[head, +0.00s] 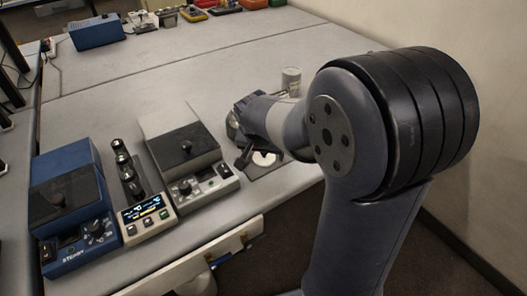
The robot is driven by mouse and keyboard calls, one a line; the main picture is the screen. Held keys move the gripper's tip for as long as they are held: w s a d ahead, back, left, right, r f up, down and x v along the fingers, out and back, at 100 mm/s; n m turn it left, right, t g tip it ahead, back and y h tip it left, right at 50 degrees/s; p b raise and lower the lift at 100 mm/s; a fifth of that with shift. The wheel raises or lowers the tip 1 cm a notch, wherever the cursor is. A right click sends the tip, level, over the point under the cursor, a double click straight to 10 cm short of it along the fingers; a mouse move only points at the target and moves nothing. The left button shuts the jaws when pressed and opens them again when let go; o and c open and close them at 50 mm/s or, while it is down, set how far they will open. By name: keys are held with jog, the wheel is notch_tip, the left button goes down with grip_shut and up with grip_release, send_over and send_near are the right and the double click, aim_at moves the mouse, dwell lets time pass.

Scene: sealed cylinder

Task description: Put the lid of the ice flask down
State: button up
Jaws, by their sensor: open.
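My gripper (245,155) is low over the bench near its front right, partly hidden behind my own arm. Its jaws are open. A round white disc (264,158) shows just beside the fingers, on a dark patch of the bench; I cannot tell whether it is the lid or part of the flask. A rounded metallic thing (232,126), perhaps the ice flask, shows just left of the gripper and is mostly hidden. I cannot tell whether the gripper touches either one.
A small pale cylinder (291,80) stands behind my arm. A grey-lidded device (185,150), a unit with several dark vials (128,175) and a blue device (75,205) line the front left. A blue box (97,33) stands far back. The bench middle is clear.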

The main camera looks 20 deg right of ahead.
jog(key=v, duration=1.2)
jog(key=x, duration=1.2)
jog(key=shift+f+b, duration=0.35)
jog(key=shift+f, duration=0.05)
notch_tip(320, 180, up, 3)
jog(key=shift+p, duration=0.4)
jog(key=shift+r, duration=0.6)
